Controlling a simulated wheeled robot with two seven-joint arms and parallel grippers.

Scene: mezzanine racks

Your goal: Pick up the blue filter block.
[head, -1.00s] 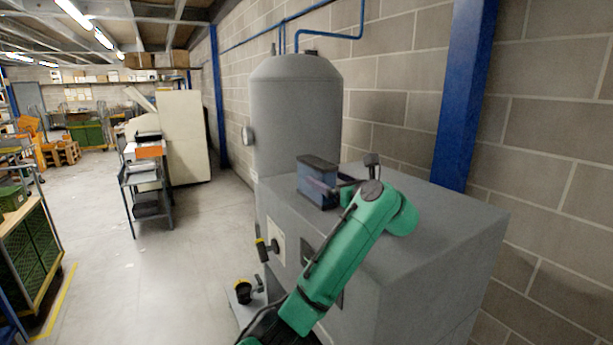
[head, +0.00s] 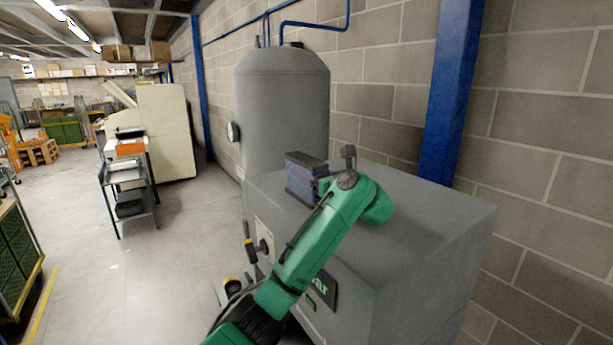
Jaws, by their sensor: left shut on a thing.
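The blue filter block (head: 301,181) has a dark top and blue sides. It is at the left part of the top of the grey cabinet (head: 420,215), in front of the grey tank. My left gripper (head: 322,186) reaches it from the right, at the end of my green arm, and is shut on it. The fingers are mostly hidden behind my wrist and against the block. I cannot tell whether the block touches the cabinet top or is just above it. My right gripper is not in view.
A grey tank (head: 284,110) stands right behind the block. A blue column (head: 452,95) and block wall stand behind the cabinet. Valves with yellow parts (head: 250,250) stick out at the cabinet's left side. A cart (head: 128,180) stands at the left; the floor between is clear.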

